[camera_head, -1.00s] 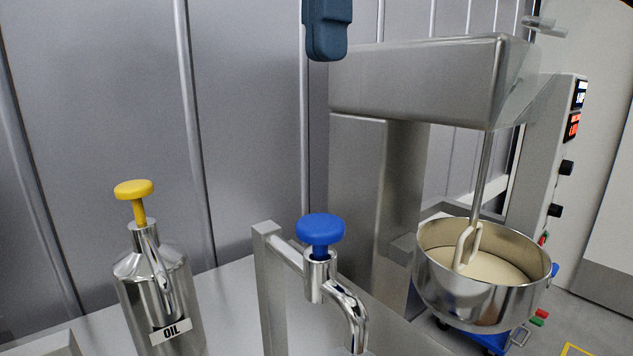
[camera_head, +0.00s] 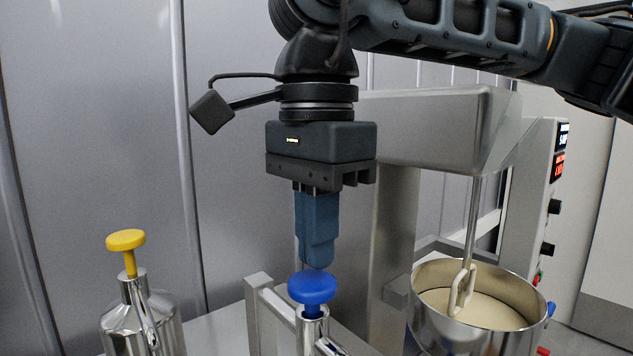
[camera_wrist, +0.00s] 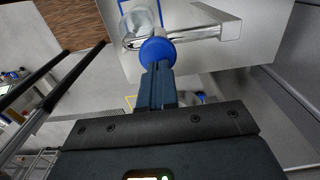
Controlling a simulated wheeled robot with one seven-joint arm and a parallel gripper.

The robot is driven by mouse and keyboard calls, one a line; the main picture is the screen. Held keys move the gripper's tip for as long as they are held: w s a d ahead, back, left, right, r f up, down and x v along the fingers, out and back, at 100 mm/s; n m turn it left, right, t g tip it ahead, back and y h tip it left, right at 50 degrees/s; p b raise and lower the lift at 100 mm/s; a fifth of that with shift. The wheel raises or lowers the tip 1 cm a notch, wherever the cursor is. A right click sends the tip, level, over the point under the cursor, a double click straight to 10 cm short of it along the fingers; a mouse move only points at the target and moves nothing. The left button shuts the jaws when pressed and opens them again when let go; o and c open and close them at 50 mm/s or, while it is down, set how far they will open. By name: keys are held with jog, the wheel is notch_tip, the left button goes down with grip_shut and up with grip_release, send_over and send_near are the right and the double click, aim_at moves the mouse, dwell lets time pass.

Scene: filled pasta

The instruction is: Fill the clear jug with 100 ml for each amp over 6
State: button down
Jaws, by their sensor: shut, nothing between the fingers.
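My gripper (camera_head: 318,262) is shut and empty, pointing straight down over the blue push knob (camera_head: 312,287) of a steel tap. Its tips look just above or on the knob; I cannot tell if they touch. In the wrist view the blue knob (camera_wrist: 157,52) lies right at my fingertips. A clear jug (camera_wrist: 140,22) shows there beside the knob, near the tap's spout, on a blue-outlined square; its fill level cannot be read.
A steel oil bottle (camera_head: 140,320) with a yellow pump knob (camera_head: 125,240) stands to the left. The mixer's steel bowl (camera_head: 440,325) holds pale dough at the right. The mixer head (camera_head: 430,130) is close behind my gripper, and a panelled wall stands behind.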

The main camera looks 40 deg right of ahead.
aim_at(319, 279)
jog(key=shift+f, duration=0.55)
jog(key=shift+f, duration=0.1)
notch_tip(319, 279, down, 2)
jog(key=b, duration=0.3)
jog(key=shift+s+f, duration=0.1)
jog(key=shift+s, duration=0.1)
dwell(6.7)
